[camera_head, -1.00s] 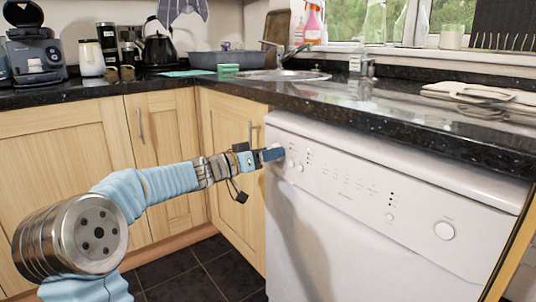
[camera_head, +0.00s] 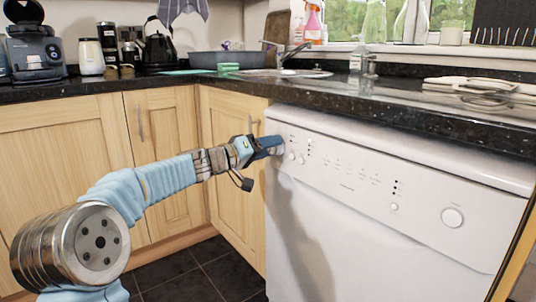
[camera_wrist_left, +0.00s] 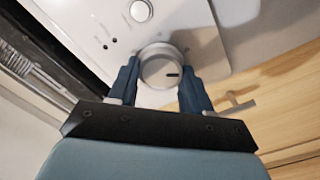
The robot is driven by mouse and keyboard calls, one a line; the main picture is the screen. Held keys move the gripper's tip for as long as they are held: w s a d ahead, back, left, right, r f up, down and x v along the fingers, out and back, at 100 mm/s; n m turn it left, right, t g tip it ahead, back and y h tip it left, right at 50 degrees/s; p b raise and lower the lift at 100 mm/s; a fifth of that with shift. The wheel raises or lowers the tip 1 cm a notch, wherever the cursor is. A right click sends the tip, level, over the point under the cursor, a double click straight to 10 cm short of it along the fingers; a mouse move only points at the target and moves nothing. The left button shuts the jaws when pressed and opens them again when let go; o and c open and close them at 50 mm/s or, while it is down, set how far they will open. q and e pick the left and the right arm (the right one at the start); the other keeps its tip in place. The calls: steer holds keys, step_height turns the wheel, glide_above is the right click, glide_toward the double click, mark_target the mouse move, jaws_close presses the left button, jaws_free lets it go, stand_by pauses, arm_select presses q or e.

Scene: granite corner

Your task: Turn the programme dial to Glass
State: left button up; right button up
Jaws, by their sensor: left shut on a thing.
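The white dishwasher (camera_head: 400,215) stands under the counter, its control panel along the top front. In the head view, my left gripper (camera_head: 270,145) is at the panel's left end and hides the dial. The wrist view shows the gripper tilted relative to the panel. The panel's lettering is too small to read. My right gripper is not in view.
A round button (camera_wrist_left: 141,10) and small lights sit near the dial. A larger round button (camera_head: 452,217) is at the panel's right end. The dark granite counter (camera_head: 420,115) overhangs above. Wooden cupboards (camera_head: 230,150) stand left of the dishwasher.

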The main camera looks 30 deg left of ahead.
arm_select(q)
steer(key=shift+d+f+n+p, duration=0.15)
steer(key=shift+n+p, duration=2.45)
steer(key=shift+n, duration=4.95)
steer(key=shift+d+f+n+p, duration=0.15)
steer(key=shift+n+p, duration=2.4)
steer(key=shift+n, duration=5)
steer(key=shift+a, duration=0.1)
steer(key=o, duration=1)
steer(key=shift+o, duration=0.2)
steer(key=shift+s, duration=0.1)
